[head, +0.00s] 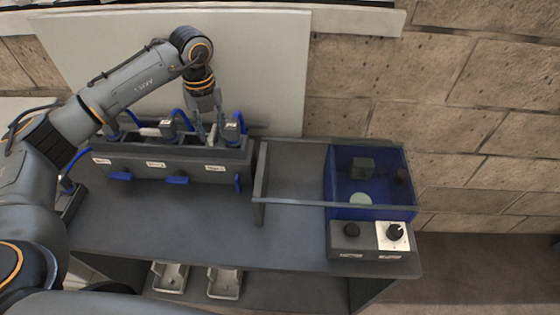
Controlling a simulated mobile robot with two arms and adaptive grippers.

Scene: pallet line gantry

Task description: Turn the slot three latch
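A long dark box (130,163) on the bench has three labelled slots, each with a blue latch on its front face. The left latch (120,177) and middle latch (177,180) lie sideways. The right latch (238,182), under the third label (215,168), hangs upright. A grey module with a blue cable (232,127) stands at the right slot. My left gripper (209,136) points down at the box's top, just left of that module, behind and above the right latch. Its fingers look apart, with nothing clearly between them. My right gripper is out of view.
A blue-walled bay (340,180) with a grey frame stands right of the box. A control panel with a dark knob (396,232) is at its front. Two metal trays (224,283) sit on the lower shelf. Bare bench lies before the box.

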